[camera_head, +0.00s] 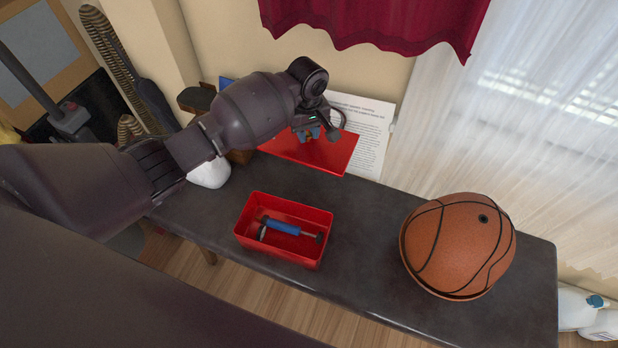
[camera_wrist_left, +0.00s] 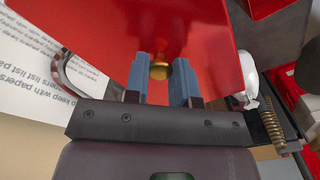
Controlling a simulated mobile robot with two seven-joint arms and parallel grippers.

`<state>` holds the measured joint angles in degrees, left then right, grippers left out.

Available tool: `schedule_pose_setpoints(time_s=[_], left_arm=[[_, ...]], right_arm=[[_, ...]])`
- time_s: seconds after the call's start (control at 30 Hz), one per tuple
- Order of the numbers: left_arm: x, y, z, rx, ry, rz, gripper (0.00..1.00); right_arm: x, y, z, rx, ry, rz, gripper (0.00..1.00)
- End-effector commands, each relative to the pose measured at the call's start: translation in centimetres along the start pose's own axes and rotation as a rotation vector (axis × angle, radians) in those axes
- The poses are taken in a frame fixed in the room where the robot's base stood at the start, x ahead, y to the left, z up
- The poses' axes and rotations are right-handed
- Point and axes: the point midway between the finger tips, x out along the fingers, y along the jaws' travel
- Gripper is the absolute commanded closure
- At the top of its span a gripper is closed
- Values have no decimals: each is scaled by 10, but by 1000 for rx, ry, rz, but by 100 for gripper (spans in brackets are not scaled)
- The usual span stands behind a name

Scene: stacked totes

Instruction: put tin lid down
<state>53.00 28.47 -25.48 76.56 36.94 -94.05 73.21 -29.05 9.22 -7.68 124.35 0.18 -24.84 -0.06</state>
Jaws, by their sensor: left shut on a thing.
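The tin lid (camera_head: 327,152) is a flat red rectangle with a small brass knob (camera_wrist_left: 159,68). My left gripper (camera_head: 313,134) is shut on the lid's knob, seen between its blue-grey fingers (camera_wrist_left: 160,80) in the left wrist view. In the head view the lid is at the back of the dark table, in front of the white printed paper; I cannot tell whether it touches the table. The open red tin (camera_head: 316,213) stands nearer the front with a blue-handled pump (camera_head: 285,228) inside. My right gripper is not in view.
A basketball (camera_head: 458,245) sits at the table's right. The printed paper (camera_head: 376,133) is at the wall behind the lid. A white object (camera_head: 209,174) is at the left under my arm. The dark tabletop (camera_head: 365,225) is bare between tin and ball.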

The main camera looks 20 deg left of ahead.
Motion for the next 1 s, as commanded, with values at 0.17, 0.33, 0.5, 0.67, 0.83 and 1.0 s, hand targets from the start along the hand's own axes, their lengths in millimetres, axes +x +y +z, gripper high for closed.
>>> schedule_pose_setpoints(time_s=[0.17, 0.33, 0.5, 0.67, 0.83, 1.0], left_arm=[[50, -4, 3, 1, -11, -15, 100], [87, -4, 3, 0, -11, -13, 100], [121, -5, 3, 1, -10, -13, 100], [136, -3, 2, 1, -5, -7, 100], [140, -2, 1, 1, -2, -4, 100], [162, -3, 2, 1, -6, -8, 100]], right_arm=[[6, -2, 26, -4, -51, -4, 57], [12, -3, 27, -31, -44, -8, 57], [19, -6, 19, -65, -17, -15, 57], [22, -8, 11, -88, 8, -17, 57], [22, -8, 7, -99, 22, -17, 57], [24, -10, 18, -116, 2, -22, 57]])
